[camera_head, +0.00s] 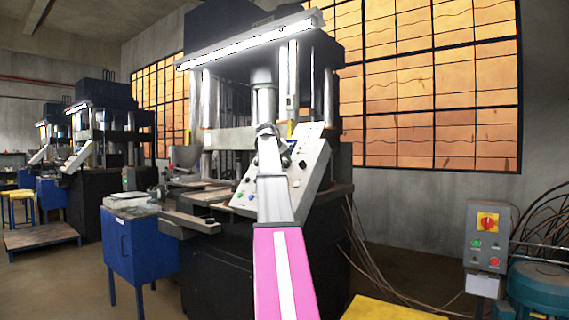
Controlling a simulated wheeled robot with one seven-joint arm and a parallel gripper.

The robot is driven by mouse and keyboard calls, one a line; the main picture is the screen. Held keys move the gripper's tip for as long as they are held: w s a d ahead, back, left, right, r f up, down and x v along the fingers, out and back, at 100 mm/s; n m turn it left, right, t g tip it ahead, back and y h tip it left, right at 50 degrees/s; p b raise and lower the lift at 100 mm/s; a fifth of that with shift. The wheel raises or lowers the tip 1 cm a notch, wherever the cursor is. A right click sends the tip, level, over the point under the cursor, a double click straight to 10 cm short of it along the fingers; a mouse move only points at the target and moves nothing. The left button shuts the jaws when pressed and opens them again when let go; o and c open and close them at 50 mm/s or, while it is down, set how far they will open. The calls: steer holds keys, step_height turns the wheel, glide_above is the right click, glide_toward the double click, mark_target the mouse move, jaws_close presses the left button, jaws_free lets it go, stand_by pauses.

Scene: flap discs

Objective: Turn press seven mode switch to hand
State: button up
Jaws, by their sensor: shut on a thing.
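The press control panel (312,160) is a pale sloped box on the front of the large press (335,110). Small buttons (240,195) show at its lower left, and more small controls and a dark curved line show on its right half. My arm, pink with a white stripe and then grey, reaches up across the panel's middle. My gripper (267,130) is at the far end of the arm, by the panel's upper left edge. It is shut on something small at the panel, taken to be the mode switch. The switch, its setting and its labels are hidden or too small to read.
A blue cabinet (128,250) stands left of the press. A grey box (487,234) with a red knob on yellow is at the right, beside a teal machine (540,290) and cables. A yellow surface (385,310) is at the bottom. More presses (100,140) stand further left.

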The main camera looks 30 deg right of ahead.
steer(key=shift+n, duration=0.6)
steer(key=o, duration=0.9)
steer(key=v, duration=1)
steer(key=shift+a+r, duration=0.25)
steer(key=shift+a, duration=0.05)
